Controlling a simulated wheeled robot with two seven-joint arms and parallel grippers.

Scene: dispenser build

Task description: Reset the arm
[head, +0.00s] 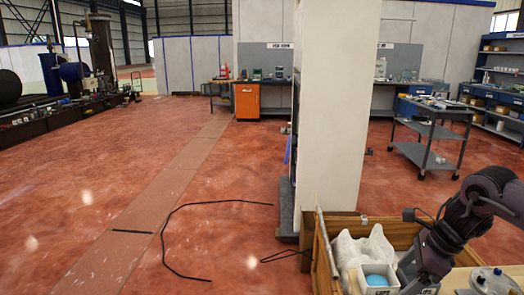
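My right arm comes in from the right edge of the head view, dark and bent downward. Its gripper (412,274) is low at the lower right, at the right side of a wooden crate (321,255). I cannot tell whether its fingers are open or shut, or whether they touch anything. A small white box (362,271) with a blue round thing (377,280) in it is just left of the gripper. White crumpled padding (350,247) lies in the crate behind the box. My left gripper is not in view.
A white pillar (335,110) stands right behind the crate. A light worktop with a white-and-blue part (492,281) is at the lower right. A grey cart (432,133) stands beyond. A black cable (163,245) lies on the red floor, which is broadly clear at left.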

